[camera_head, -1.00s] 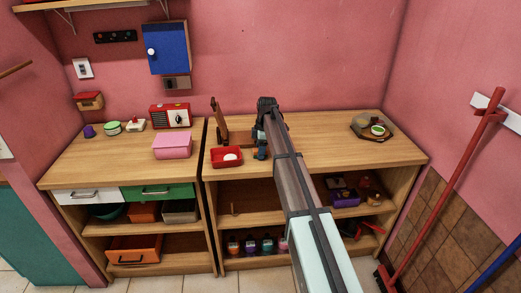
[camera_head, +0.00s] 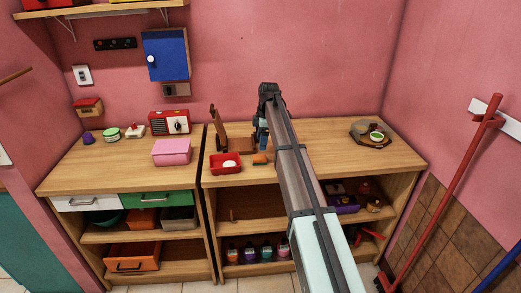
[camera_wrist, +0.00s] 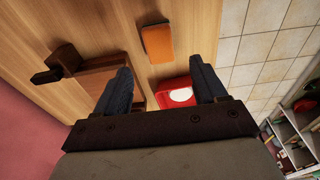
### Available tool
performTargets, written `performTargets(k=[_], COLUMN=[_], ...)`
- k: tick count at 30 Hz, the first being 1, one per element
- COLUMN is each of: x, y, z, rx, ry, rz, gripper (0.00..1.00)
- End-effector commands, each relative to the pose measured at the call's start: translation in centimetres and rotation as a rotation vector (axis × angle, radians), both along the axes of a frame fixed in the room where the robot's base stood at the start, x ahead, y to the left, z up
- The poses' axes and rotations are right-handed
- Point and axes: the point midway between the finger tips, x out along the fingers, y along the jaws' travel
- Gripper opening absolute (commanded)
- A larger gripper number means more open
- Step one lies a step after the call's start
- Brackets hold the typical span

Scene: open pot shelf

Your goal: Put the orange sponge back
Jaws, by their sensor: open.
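The orange sponge (camera_head: 260,159) lies on the wooden counter, just right of the red tray (camera_head: 213,169), near the counter's front edge. In the wrist view the sponge (camera_wrist: 157,43) lies flat and apart from the fingers, beyond their tips. My gripper (camera_head: 262,138) is above the counter, behind the sponge in the head view. In the wrist view my gripper (camera_wrist: 160,70) has its two fingers wide apart, with nothing held between them. The red tray with a white round piece in it shows between the fingers, lower down.
A brown wooden stand (camera_head: 238,144) is close left of my gripper. A pink box (camera_head: 171,153) and a red radio (camera_head: 170,122) stand on the left counter. The counter between is clear.

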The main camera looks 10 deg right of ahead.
Motion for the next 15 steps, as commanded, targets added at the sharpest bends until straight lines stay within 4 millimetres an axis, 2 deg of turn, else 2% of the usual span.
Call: performTargets(k=[1, 6, 15], x=[0.1, 0.0, 0.0], y=[-0.1, -0.4, -0.5], z=[0.9, 2.8, 3.9], rx=[0.0, 0.0, 0.0], ry=[-0.003, -0.001, -0.001], rz=[0.0, 0.0, 0.0], gripper=[0.71, 0.71, 0.71])
